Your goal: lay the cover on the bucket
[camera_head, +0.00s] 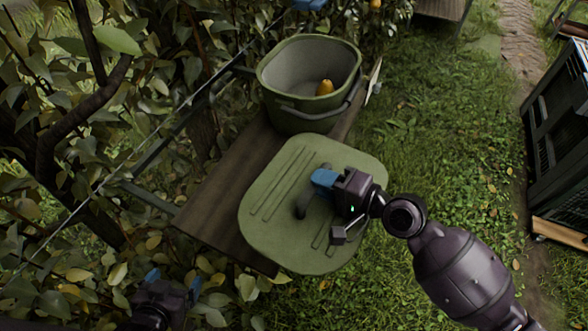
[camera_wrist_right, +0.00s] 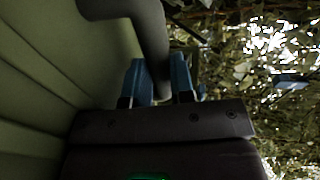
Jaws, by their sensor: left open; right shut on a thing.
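The green bucket (camera_head: 302,118) stands upright at the far end of a wooden bench, its top open. A yellow pear (camera_head: 325,87) lies inside it. The flat green cover (camera_head: 273,190) is held above the near part of the bench, apart from the bucket. My right gripper (camera_head: 314,190) is shut on the cover's dark handle. In the right wrist view the blue fingertips (camera_wrist_right: 163,80) close around the handle (camera_wrist_right: 150,30), with the cover's ribbed face at left. My left gripper (camera_head: 170,279) is open and empty at the lower left, partly in shadow.
The wooden bench (camera_head: 215,208) runs diagonally under the cover and bucket. Leafy branches (camera_head: 95,70) and a wire crowd the left side. A dark crate (camera_head: 555,120) stands at the right on a low wooden base. Grass between bench and crate is clear.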

